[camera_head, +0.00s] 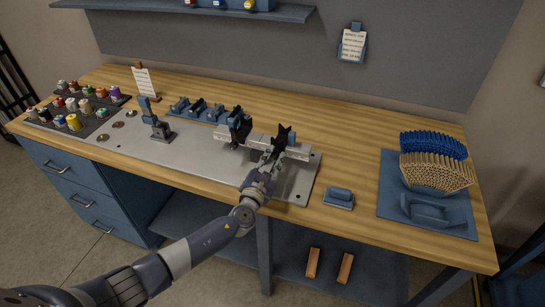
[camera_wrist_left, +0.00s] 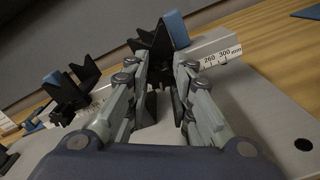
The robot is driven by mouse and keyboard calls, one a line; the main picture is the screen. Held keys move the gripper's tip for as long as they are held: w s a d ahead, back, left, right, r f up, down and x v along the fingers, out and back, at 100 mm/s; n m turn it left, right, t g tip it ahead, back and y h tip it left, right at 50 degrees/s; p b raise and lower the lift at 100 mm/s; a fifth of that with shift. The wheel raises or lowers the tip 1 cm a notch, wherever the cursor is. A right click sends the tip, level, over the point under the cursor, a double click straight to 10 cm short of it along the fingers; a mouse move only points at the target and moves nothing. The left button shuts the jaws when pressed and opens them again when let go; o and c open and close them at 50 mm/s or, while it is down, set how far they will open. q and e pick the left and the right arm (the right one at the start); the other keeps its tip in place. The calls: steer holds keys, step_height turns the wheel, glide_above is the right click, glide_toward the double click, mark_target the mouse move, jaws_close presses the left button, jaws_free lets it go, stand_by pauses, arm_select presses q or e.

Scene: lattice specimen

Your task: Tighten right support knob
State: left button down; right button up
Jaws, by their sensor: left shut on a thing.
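The right support (camera_head: 285,138) is a black V-shaped block on the pale rail (camera_head: 300,152), near the rail's right end. The left support (camera_head: 239,125) is a similar black V block farther left. My left gripper (camera_head: 268,163) reaches in from the front, low against the right support. In the left wrist view its fingers (camera_wrist_left: 157,90) close on a dark part below the right support's V (camera_wrist_left: 152,45). The knob itself is mostly hidden between the fingers. The left support (camera_wrist_left: 70,88) stands apart at left. My right gripper is not in view.
The rail sits on a grey plate (camera_head: 200,152). A small post fixture (camera_head: 158,128) stands left of it, with several blue blocks (camera_head: 200,108) behind. A blue block (camera_head: 340,195) lies right of the plate. A lattice specimen (camera_head: 435,170) stands on a blue mat (camera_head: 390,195).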

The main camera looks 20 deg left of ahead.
arm_select(q)
steer(key=shift+f+m, duration=0.2)
steer(key=shift+m, duration=0.2)
steer(key=c, duration=1.4)
jaws_free()
steer(key=shift+a, duration=0.1)
steer(key=shift+o, duration=0.2)
steer(key=shift+r, duration=0.1)
steer(key=s, duration=1.2)
steer(key=shift+a, duration=0.3)
